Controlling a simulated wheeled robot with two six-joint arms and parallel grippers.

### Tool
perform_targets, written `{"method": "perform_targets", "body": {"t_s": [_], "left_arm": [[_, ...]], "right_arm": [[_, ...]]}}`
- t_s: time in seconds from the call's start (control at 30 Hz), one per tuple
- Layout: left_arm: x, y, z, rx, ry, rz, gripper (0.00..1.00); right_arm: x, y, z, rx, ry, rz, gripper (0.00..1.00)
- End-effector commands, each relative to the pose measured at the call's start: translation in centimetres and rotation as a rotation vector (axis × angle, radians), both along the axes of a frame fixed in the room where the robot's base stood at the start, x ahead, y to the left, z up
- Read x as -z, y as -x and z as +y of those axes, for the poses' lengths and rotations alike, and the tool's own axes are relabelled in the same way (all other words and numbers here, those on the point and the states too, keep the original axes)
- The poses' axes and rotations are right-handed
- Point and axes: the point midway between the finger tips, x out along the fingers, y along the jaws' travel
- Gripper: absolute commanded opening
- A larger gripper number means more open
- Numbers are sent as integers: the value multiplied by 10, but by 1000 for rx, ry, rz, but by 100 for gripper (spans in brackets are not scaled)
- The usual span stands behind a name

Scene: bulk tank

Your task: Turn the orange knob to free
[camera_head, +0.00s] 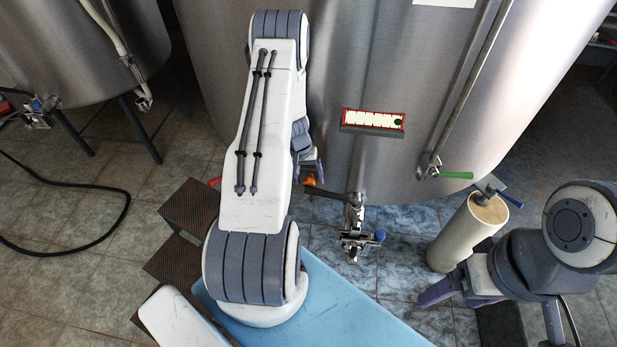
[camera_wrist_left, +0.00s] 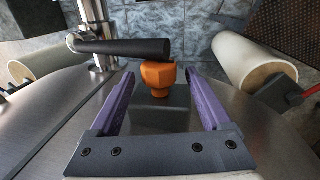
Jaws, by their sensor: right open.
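The orange knob (camera_head: 309,181) shows only in part in the head view, low on the tank front beside a dark lever. In the left wrist view the knob (camera_wrist_left: 158,78) is plain to see, between the tips of the purple fingers. My left gripper (camera_wrist_left: 160,76) is open, with a gap on each side of the knob. In the head view my left arm hides most of that gripper (camera_head: 314,166). My right gripper (camera_head: 458,296) is open and empty at the lower right, near a cream cylinder.
The dark lever (camera_wrist_left: 125,47) lies just beyond the knob. A cream cylinder (camera_head: 460,240) stands at right, below a green handle (camera_head: 456,175). A black hose (camera_head: 70,245) lies at left.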

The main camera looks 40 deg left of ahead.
Motion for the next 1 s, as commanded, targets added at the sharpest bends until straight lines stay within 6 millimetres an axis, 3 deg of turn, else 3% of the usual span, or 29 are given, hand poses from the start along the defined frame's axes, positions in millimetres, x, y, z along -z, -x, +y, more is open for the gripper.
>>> {"method": "perform_targets", "body": {"t_s": [0.27,0.7,1.0], "left_arm": [[-9,0,2,0,0,-2,82],[-87,7,14,0,-2,-3,82],[-103,10,15,0,1,1,82]], "right_arm": [[2,0,0,0,0,0,82],[15,0,0,-1,0,0,82],[16,0,0,-1,0,0,82]]}}
